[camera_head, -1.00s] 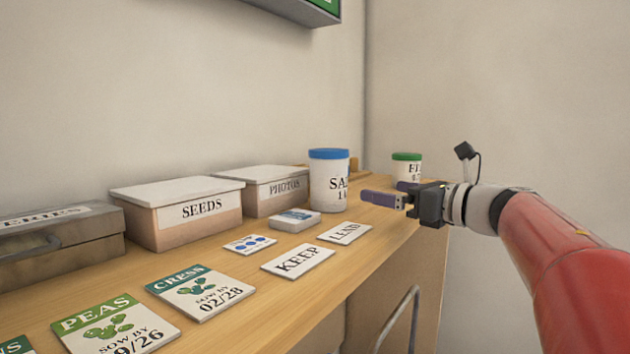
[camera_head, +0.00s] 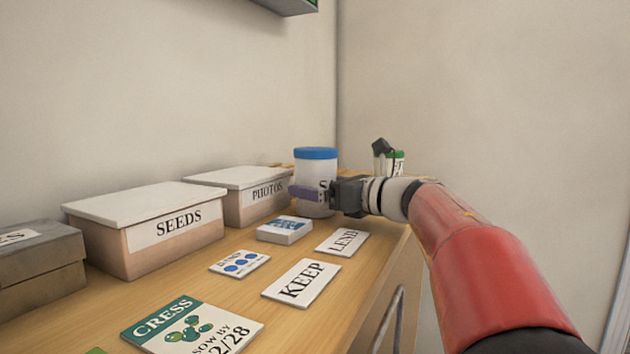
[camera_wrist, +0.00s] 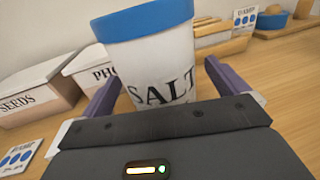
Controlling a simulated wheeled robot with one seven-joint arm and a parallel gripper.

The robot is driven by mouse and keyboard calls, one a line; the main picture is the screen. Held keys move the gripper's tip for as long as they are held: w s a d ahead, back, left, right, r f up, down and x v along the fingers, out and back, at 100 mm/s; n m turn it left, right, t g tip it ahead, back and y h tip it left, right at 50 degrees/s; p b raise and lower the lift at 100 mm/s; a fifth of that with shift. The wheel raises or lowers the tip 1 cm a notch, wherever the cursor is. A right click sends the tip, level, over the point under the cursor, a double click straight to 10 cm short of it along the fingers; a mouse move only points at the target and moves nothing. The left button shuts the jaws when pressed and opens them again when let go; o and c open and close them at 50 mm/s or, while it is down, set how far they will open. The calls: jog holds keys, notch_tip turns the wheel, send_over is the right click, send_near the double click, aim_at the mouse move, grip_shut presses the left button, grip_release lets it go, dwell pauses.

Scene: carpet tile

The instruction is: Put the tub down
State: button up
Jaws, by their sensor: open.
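A white tub (camera_head: 316,172) with a blue lid stands upright on the wooden worktop near the wall corner. In the wrist view the tub (camera_wrist: 152,60) reads SALT and fills the upper middle. My gripper (camera_wrist: 160,80) is open, with one purple finger on each side of the tub's lower part. The right finger is close to its side; I cannot tell whether either touches. In the head view my gripper (camera_head: 308,192) crosses in front of the tub and hides part of its label.
A SEEDS box (camera_head: 150,225) and a PHOTOS box (camera_head: 245,192) stand left along the wall. KEEP (camera_head: 301,281) and LEND (camera_head: 342,242) cards, a small white-and-blue block (camera_head: 285,231) and a blue-dot card (camera_head: 240,262) lie in front.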

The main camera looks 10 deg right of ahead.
jog(key=x, duration=0.2)
jog(key=shift+w+a, duration=0.2)
jog(key=shift+c, duration=0.3)
jog(key=c, duration=1.7)
jog(key=shift+r, duration=0.1)
jog(key=shift+c, duration=1.3)
jog(key=shift+r, duration=0.1)
